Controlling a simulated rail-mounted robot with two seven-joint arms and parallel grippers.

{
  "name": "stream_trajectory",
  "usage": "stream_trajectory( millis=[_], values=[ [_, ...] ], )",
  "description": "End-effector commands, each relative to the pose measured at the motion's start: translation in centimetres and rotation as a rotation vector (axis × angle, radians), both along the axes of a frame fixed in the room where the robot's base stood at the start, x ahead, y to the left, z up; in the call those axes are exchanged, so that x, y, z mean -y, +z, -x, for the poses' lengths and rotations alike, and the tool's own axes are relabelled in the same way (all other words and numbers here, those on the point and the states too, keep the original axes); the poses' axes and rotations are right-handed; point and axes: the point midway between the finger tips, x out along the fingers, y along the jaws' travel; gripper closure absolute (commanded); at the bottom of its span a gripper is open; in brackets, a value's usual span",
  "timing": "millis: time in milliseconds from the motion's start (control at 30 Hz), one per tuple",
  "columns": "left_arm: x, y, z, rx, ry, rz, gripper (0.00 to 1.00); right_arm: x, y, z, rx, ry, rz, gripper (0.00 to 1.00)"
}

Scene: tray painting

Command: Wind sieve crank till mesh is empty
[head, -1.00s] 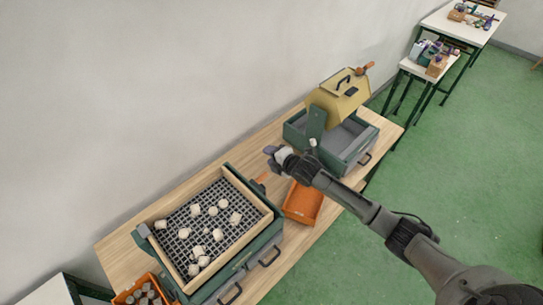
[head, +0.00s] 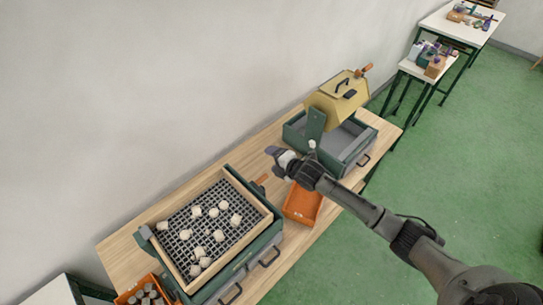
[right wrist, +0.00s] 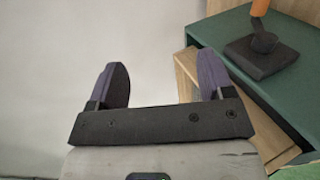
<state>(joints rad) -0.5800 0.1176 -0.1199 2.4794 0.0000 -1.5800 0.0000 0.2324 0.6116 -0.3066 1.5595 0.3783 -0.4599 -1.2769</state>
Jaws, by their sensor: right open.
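The sieve is a wooden-framed tray (head: 176,273) with a dark mesh (head: 206,228), set on a green box at the front of the bench. Several pale, chunky pieces (head: 218,236) lie scattered on the mesh. The crank's orange handle (head: 262,179) stands at the sieve's far right corner. In the right wrist view the orange handle (right wrist: 260,8) rises from a dark crank base (right wrist: 262,48) at the upper right. My right gripper (head: 271,157) is open and empty, above and beyond the crank, apart from it. Its two fingers (right wrist: 161,75) show nothing between them. My left gripper is not in view.
An orange bin (head: 303,203) stands right of the sieve, below my right arm. Behind it is a green box (head: 352,160) with a yellow hopper (head: 335,108). Another orange bin (head: 130,296) with grey pieces sits at the bench's near left.

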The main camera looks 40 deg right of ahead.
Motion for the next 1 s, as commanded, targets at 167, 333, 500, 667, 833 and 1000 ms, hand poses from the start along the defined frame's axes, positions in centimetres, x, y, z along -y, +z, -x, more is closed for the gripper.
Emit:
stream_trajectory(
  millis=[167,333,500,667,833,1000],
  values=[
    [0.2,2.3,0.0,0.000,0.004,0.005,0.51,0.2,1.2,1.7,-0.002,-0.001,0.002,0.26],
    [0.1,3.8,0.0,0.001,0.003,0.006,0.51,0.4,1.8,3.2,-0.003,0.000,0.000,0.26],
    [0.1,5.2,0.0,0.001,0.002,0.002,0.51,0.5,2.3,4.6,-0.001,0.000,0.001,0.26],
    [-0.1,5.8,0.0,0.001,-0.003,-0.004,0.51,0.7,2.6,5.4,-0.001,0.000,0.001,0.26],
    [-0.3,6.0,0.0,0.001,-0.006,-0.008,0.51,0.7,2.5,5.8,-0.001,0.000,0.001,0.26],
    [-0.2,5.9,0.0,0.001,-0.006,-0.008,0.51,0.7,2.5,5.8,0.000,0.000,0.001,0.26]
  ],
)
